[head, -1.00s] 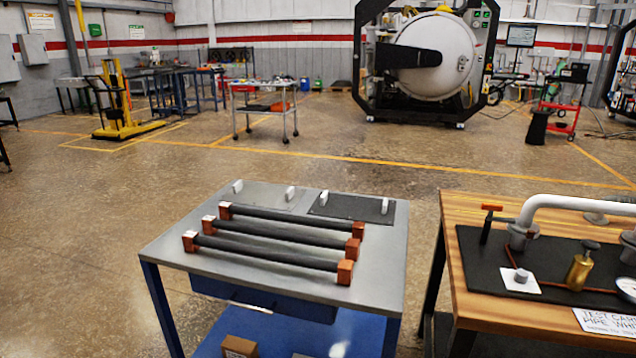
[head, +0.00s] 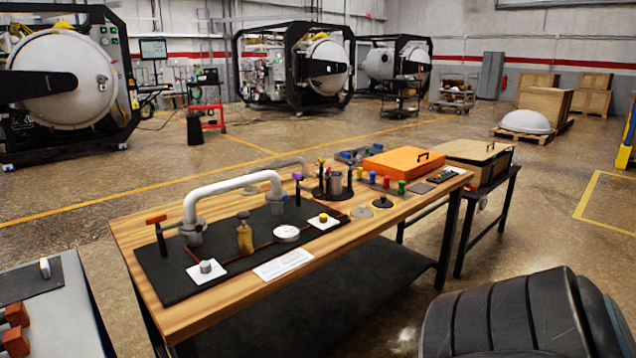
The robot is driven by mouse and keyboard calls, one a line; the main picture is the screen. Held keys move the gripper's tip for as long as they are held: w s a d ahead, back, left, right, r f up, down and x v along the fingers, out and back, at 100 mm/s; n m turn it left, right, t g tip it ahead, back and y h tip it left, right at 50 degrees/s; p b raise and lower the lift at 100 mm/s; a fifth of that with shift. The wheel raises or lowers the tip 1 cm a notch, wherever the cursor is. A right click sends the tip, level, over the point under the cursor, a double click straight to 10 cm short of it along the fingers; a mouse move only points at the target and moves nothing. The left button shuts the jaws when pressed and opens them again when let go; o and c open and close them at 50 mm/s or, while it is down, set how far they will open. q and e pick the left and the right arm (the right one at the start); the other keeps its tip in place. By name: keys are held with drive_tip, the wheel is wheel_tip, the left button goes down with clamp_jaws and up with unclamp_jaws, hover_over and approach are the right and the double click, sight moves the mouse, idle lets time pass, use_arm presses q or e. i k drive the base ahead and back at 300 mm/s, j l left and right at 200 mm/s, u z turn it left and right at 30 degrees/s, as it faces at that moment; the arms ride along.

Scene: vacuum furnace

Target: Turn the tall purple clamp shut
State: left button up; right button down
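The tall purple clamp (head: 298,187) stands at the right rear of a black board on the wooden bench, beside the right end of a white pipe (head: 232,184). It has a purple handle on top of a dark post. It is too small to tell how far it is turned. A similar clamp with an orange handle (head: 156,220) stands at the left end of the pipe. Neither of my grippers is in view.
The black board (head: 168,275) also carries a brass bottle (head: 245,238), a round gauge (head: 286,233) and white plates with knobs. An orange case (head: 402,163) and small coloured items lie further right on the wooden bench (head: 200,322). Dark ribbed bulk (head: 500,318) fills the lower right.

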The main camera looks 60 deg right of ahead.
sight(298, 177)
drive_tip(key=z, duration=1.8)
drive_tip(key=i+l+u, duration=0.2)
drive_tip(key=u, duration=0.75)
drive_tip(key=i+l+u, duration=0.1)
drive_tip(key=l+u, duration=0.2)
drive_tip(key=i+l+u, duration=0.1)
drive_tip(key=l+u, duration=0.15)
drive_tip(key=l, duration=0.25)
drive_tip(key=l+u, duration=0.2)
drive_tip(key=l, duration=0.7)
drive_tip(key=i, duration=0.05)
